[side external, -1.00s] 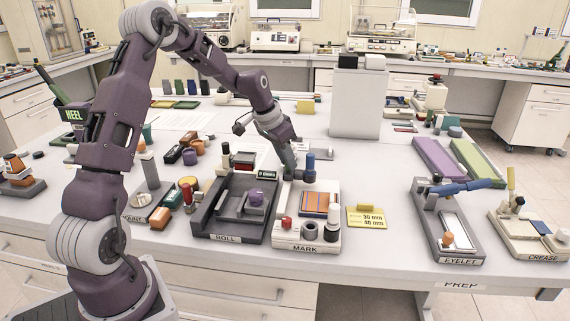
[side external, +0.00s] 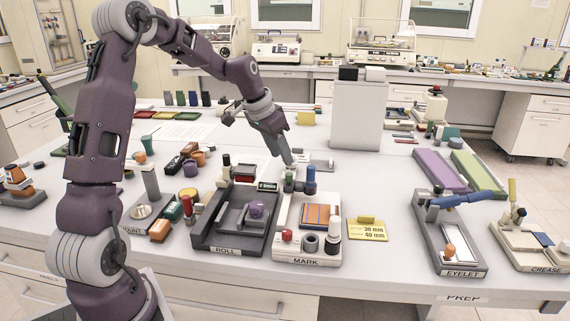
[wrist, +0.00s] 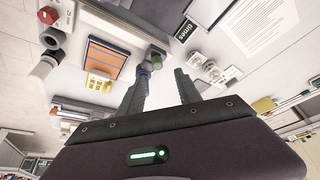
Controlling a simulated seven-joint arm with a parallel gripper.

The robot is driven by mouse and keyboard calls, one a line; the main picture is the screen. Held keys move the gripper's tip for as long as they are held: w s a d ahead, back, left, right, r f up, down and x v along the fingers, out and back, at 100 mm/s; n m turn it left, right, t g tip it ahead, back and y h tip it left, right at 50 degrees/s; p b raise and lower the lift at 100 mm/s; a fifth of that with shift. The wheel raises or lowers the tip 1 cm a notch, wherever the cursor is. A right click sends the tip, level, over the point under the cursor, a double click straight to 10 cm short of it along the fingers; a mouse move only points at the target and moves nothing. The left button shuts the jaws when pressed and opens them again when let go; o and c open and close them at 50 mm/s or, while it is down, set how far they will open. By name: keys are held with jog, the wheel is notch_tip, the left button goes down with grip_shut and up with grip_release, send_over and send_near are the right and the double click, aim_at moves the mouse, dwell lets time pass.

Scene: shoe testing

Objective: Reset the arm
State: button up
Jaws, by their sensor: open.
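My gripper (side external: 288,158) is in the air above the back edge of the MARK station in the side external view. In the wrist view its two dark fingers (wrist: 162,85) are apart with nothing between them. In the wrist view the striped pad (wrist: 105,58) lies left of my fingers.
The dark ROLL station (side external: 228,252) stands left of MARK. A yellow card (side external: 368,229) reading 30 mm and 40 mm lies to the right. The EYELET station (side external: 459,270) is farther right. A grey box (side external: 355,115) stands behind.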

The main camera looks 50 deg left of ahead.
jog(key=shift+s+r, duration=0.1)
jog(key=shift+r, duration=0.15)
jog(key=s+d+r+y, duration=0.1)
jog(key=s+d+r, duration=0.7)
jog(key=s+d, duration=0.85)
jog(key=s, duration=0.4)
jog(key=s+d+t+h, duration=0.1)
jog(key=s+d, duration=0.3)
jog(key=s, duration=0.5)
jog(key=shift+s+d+f, duration=0.15)
jog(key=shift+s+f, duration=0.1)
jog(key=shift+f, duration=0.1)
